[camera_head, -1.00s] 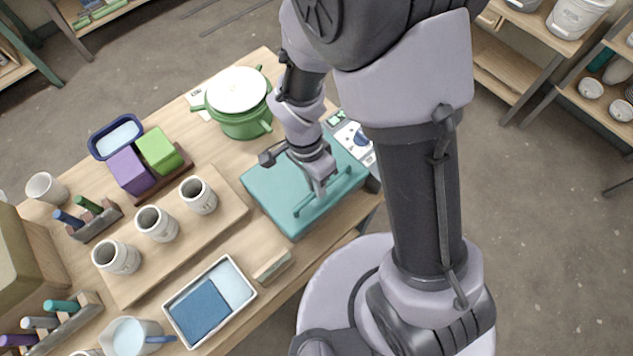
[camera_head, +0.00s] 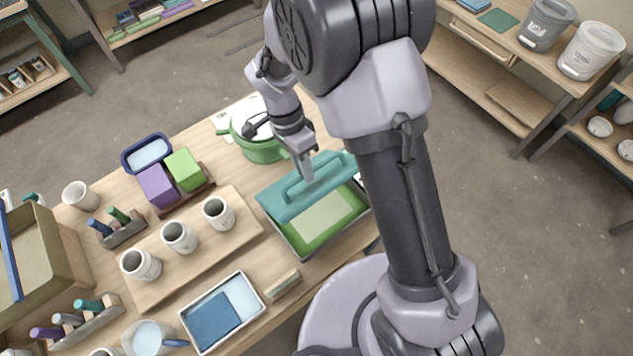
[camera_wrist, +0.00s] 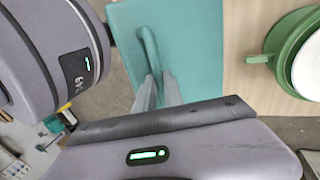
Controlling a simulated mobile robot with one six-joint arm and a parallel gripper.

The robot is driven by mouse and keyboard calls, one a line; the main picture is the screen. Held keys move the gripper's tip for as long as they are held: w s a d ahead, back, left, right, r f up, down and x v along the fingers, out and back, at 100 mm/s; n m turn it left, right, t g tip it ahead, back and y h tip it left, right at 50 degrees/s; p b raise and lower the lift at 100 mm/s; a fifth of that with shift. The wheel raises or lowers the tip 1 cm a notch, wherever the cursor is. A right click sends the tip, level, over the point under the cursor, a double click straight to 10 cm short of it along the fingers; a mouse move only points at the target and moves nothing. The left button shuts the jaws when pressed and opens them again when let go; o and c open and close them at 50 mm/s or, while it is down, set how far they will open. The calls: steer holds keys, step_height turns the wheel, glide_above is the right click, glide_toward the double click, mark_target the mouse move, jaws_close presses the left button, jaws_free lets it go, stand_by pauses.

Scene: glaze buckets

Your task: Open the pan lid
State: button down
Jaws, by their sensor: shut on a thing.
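The teal pan lid (camera_head: 330,172) is raised and tilted over its pan, with a bar handle (camera_head: 305,186) along its top. Under it the pan (camera_head: 335,234) shows a green inside with a paler rectangle and a grey rim. The front part of the pan is uncovered; the back is hidden by the lid. My gripper (camera_head: 307,176) is shut on the lid's handle. In the wrist view the two fingers of my gripper (camera_wrist: 158,92) meet the handle (camera_wrist: 148,50), with the flat teal lid (camera_wrist: 195,50) behind them.
A green pot with a white lid (camera_head: 252,117) stands close behind my gripper; it also shows in the wrist view (camera_wrist: 290,55). Left are a board with cups (camera_head: 218,212), green and purple blocks (camera_head: 184,168), and a blue-filled tray (camera_head: 222,312).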

steer(key=w+a+f+p, duration=0.1)
steer(key=w+a+f, duration=0.1)
steer(key=w+a, duration=0.8)
steer(key=shift+w+a+f+p, duration=0.15)
steer(key=shift+w+a+p, duration=0.2)
steer(key=shift+w, duration=2.5)
steer(key=c, duration=1.5)
jaws_free()
steer(key=shift+w+f, duration=0.15)
steer(key=shift+o, duration=0.2)
steer(key=shift+w+a, duration=0.2)
steer(key=shift+w, duration=0.05)
